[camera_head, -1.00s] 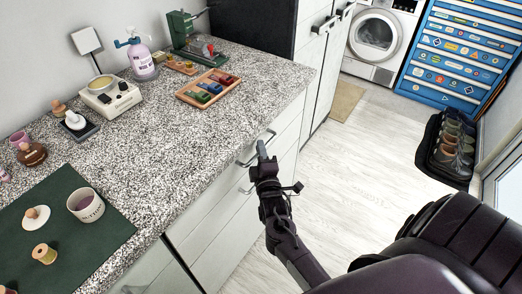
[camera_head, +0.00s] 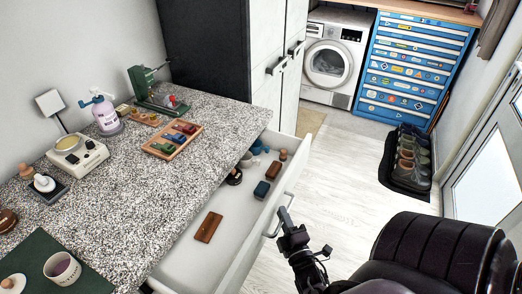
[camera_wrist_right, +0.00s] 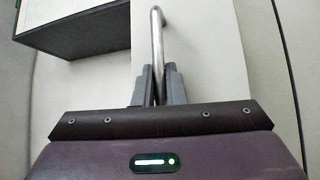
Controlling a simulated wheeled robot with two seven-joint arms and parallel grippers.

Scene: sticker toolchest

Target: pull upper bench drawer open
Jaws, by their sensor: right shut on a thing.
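The upper bench drawer (camera_head: 243,252) is pulled out from under the speckled countertop in the head view. Its inside shows, with a brown block (camera_head: 208,227), a dark blue block (camera_head: 262,189) and several other small things in it. My right gripper (camera_head: 285,217) is at the drawer's front, shut on the metal bar handle (camera_head: 279,222). In the right wrist view the fingers (camera_wrist_right: 158,85) close around the handle bar (camera_wrist_right: 157,40). My left gripper is not in view.
The countertop (camera_head: 140,200) holds a wooden tray (camera_head: 172,141) of coloured blocks, a spray bottle (camera_head: 105,115) and a hot plate (camera_head: 77,154). A shoe tray (camera_head: 393,182) lies on the floor at right. Pale floor (camera_head: 335,180) is clear between bench and shoes.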

